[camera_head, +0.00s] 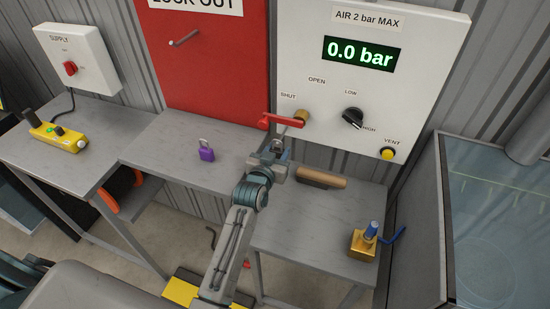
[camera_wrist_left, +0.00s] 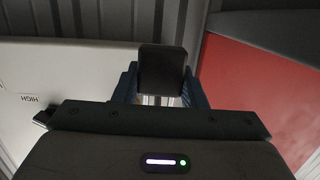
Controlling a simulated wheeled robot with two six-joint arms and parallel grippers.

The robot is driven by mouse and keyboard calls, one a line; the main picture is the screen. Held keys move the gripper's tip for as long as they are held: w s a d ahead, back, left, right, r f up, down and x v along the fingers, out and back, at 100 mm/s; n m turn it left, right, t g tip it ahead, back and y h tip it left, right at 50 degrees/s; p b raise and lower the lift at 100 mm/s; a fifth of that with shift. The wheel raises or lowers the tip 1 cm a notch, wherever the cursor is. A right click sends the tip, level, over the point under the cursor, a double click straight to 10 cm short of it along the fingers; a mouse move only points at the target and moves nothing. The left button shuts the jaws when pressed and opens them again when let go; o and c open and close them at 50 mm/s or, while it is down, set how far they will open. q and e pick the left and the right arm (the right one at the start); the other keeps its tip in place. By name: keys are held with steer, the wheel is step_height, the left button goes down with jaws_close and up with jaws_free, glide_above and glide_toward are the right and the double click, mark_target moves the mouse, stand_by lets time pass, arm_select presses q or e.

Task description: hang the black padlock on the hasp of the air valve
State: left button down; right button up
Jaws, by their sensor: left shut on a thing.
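My left gripper (camera_head: 275,155) is just below the red handle (camera_head: 282,121) of the air valve, in front of the white panel. In the left wrist view its blue fingers are shut on the black padlock (camera_wrist_left: 162,67). The padlock's dark body sticks out past the fingers, with part of the steel shackle showing between them. In the head view the padlock is mostly hidden by the gripper. The valve's handle lies across to the left of its brass body (camera_head: 301,117), on the SHUT side. I cannot make out the hasp clearly. My right gripper is not in view.
A purple padlock (camera_head: 207,154) stands on the grey bench (camera_head: 165,140). A wooden-handled tool (camera_head: 321,178) lies right of my gripper. A brass block (camera_head: 362,244) with a blue top stands at the right. The panel (camera_head: 300,70) reads 0.0 bar. A yellow pendant (camera_head: 58,136) lies left.

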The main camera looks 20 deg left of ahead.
arm_select(q)
steer(key=w, duration=0.1)
steer(key=w+f+b, duration=0.1)
steer(key=w, duration=0.1)
steer(key=shift+w, duration=0.25)
stand_by(0.4)
stand_by(0.5)
steer(key=c, duration=0.8)
jaws_free()
